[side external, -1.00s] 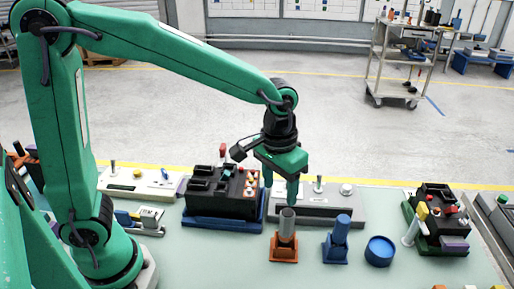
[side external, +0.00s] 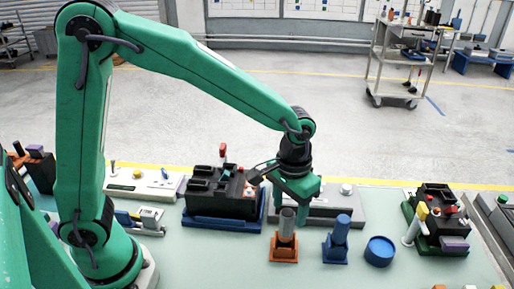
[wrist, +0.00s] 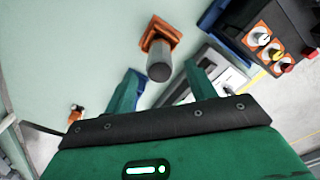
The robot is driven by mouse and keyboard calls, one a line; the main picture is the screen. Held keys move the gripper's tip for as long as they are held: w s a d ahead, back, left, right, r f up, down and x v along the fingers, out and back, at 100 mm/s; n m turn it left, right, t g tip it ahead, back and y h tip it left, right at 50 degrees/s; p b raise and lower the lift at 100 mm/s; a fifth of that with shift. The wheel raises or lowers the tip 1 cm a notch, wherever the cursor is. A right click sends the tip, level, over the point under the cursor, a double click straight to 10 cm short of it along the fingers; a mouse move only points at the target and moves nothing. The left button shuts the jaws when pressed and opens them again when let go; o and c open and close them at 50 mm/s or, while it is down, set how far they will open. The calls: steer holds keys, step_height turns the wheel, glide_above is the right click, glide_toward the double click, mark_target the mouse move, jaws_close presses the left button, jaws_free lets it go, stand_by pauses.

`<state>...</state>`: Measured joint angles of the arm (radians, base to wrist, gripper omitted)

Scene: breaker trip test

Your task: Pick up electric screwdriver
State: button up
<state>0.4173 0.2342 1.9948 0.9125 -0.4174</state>
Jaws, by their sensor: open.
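A grey cylinder in an orange square base (side external: 284,254) stands upright on the bench. A blue cylinder in a blue base (side external: 341,232) stands to its right. I cannot tell for certain which is the electric screwdriver. My gripper (side external: 301,207) is open and empty, just behind and above the grey cylinder's top; its fingertips are partly hidden there. In the wrist view, its two green fingers (wrist: 160,68) are spread, with the grey cylinder (wrist: 159,66) showing between and beyond them. The orange base (wrist: 158,35) shows there too. I see no contact.
A black breaker unit on a blue tray (side external: 222,194) stands left of my gripper, and a grey panel (side external: 345,208) lies behind it. Another black unit (side external: 438,205) stands farther right. The front bench is mostly clear.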

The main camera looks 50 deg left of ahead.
mark_target(287, 223)
steer(key=shift+s+f, duration=0.2)
steer(key=shift+f, duration=2.4)
steer(key=c, duration=1.1)
